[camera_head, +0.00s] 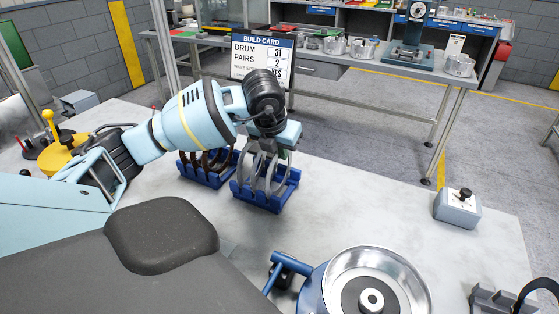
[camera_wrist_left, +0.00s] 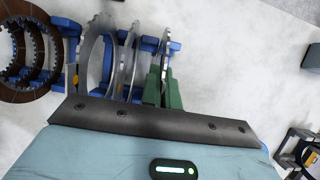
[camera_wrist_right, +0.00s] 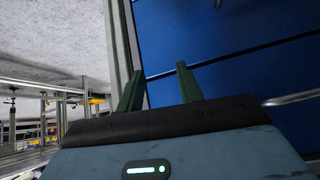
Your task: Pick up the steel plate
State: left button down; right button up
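Several thin steel plates (camera_wrist_left: 96,50), toothed rings, stand upright in a blue rack (camera_head: 266,201) at the middle of the bench. My left gripper (camera_head: 272,149) is above this rack, pointing down. In the left wrist view its green fingers (camera_wrist_left: 163,88) are close together, one on each side of the rightmost steel plate (camera_wrist_left: 166,48), and look shut on it. That plate is still at the rack; whether it is raised cannot be told. My right gripper (camera_wrist_right: 158,82) shows only in the right wrist view, open and empty, facing a blue panel.
A second blue rack (camera_head: 207,178) with brown friction rings (camera_wrist_left: 30,50) stands just left of the first. A silver drum (camera_head: 372,285) is at the front, a grey control box (camera_head: 457,208) at the right. The bench between is clear. A build card (camera_head: 262,58) stands behind.

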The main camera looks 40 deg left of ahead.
dwell(0.4)
pick_arm(q)
notch_tip(320, 180, up, 10)
jog(key=shift+r, duration=0.1)
dwell(0.4)
